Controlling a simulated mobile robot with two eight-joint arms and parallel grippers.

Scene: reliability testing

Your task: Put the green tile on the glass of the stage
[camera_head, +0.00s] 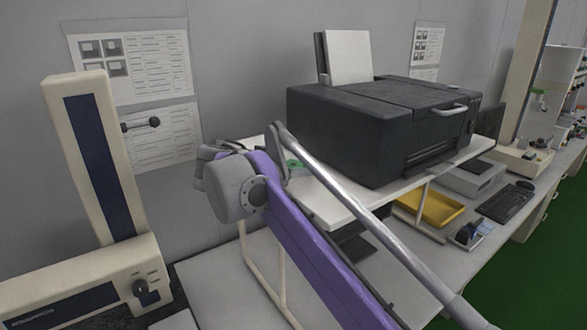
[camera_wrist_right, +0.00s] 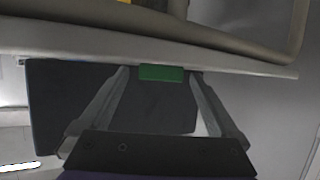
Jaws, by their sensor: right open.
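The green tile (camera_wrist_right: 161,73) shows in the right wrist view as a small flat green rectangle, against a pale board's edge and a dark surface. My right gripper (camera_wrist_right: 157,75) is open, with one finger on each side of the tile and a gap to each. In the head view a bit of green (camera_head: 294,164), probably the tile, shows at the left end of the printer shelf; my right arm partly hides that spot. A beige instrument (camera_head: 88,270) with a tall column stands at the left. I cannot make out its stage glass. My left gripper is out of view.
A black printer (camera_head: 385,130) stands on a white raised shelf (camera_head: 325,200) with pale legs. A yellow tray (camera_head: 432,208) lies underneath, with a keyboard (camera_head: 505,203) to the right. The bench front left of the shelf looks mostly clear. Posters hang behind.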

